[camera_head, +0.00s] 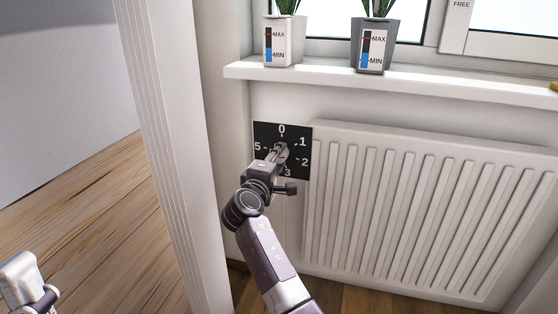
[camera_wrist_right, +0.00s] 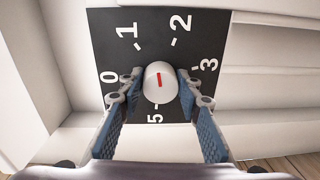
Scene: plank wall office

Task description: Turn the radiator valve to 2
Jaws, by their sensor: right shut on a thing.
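The radiator valve knob (camera_wrist_right: 160,88) is white and round, with a short red mark on its face. It sits in front of a black dial plate (camera_head: 263,132) with white numbers, left of the radiator (camera_head: 420,205). In the right wrist view the mark stands nearly upright, its upper end towards the gap between 1 and 2. The 4 is hidden. My right gripper (camera_wrist_right: 158,92) is shut on the knob, one finger on each side. It also shows in the head view (camera_head: 278,153), where it covers most of the knob.
A white window sill (camera_head: 330,77) juts out above the dial and bears two potted plants, in a white pot (camera_head: 284,40) and a grey pot (camera_head: 373,45). A white wall edge (camera_head: 175,130) stands close on the left. Wooden floor (camera_head: 75,220) lies beyond it.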

